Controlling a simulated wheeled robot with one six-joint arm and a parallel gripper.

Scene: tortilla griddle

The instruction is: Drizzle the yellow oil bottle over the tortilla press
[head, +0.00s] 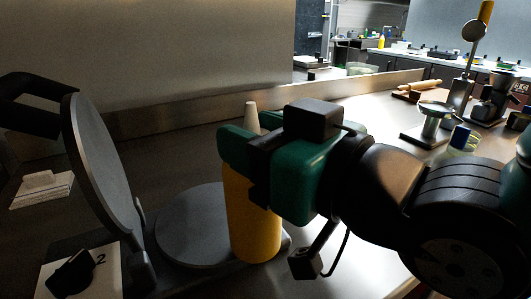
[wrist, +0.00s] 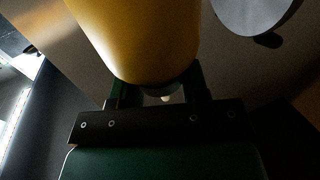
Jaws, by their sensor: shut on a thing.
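The yellow oil bottle (head: 250,222) is upright in my gripper (head: 238,150), its pale nozzle (head: 251,117) pointing up. My gripper is shut around its upper part. In the wrist view the yellow bottle (wrist: 140,38) fills the top middle, between the fingers of my gripper (wrist: 160,95). The tortilla press stands open at the left: its round lid (head: 98,160) is tilted up and its lower plate (head: 190,232) lies flat. The bottle hides the right part of the lower plate; I cannot tell whether its base touches anything. A grey round plate (wrist: 252,14) shows in the wrist view.
A card marked 2 (head: 112,272) with a black knob (head: 70,272) lies front left. A pale stack (head: 42,188) sits behind the lid. A low back ledge (head: 180,118) borders the counter.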

